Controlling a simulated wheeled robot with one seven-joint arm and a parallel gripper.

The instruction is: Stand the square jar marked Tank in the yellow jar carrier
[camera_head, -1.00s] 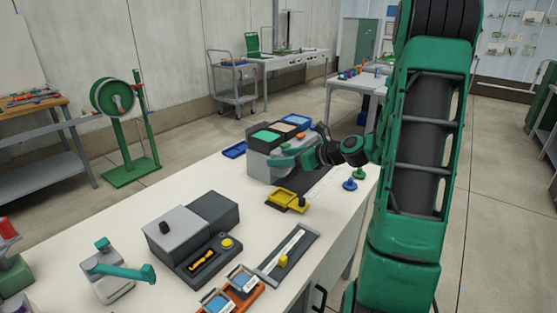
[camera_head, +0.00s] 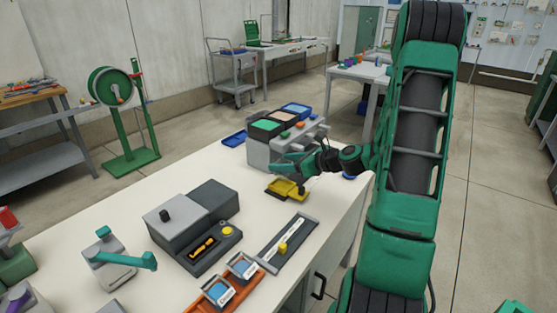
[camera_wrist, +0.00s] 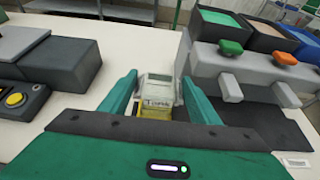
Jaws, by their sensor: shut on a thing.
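The square jar marked Tank (camera_wrist: 158,92) is pale with a white label and shows upright between the teal fingers of my gripper (camera_wrist: 160,86) in the wrist view. My gripper is shut on it. The yellow jar carrier (camera_wrist: 154,133) shows just below and nearer than the jar; whether the jar's base touches it is hidden. In the head view the yellow carrier (camera_head: 279,192) lies on the white bench, and my gripper (camera_head: 288,167) is right above its far side. The held jar cannot be made out there.
A grey unit with coloured tops (camera_head: 262,152) stands close behind my gripper. A blue tray (camera_head: 233,139) lies beyond it. Nearer are a slide rail (camera_head: 287,243), a grey box with a yellow button (camera_head: 227,231) and an orange carrier (camera_head: 250,290) with blue-windowed jars.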

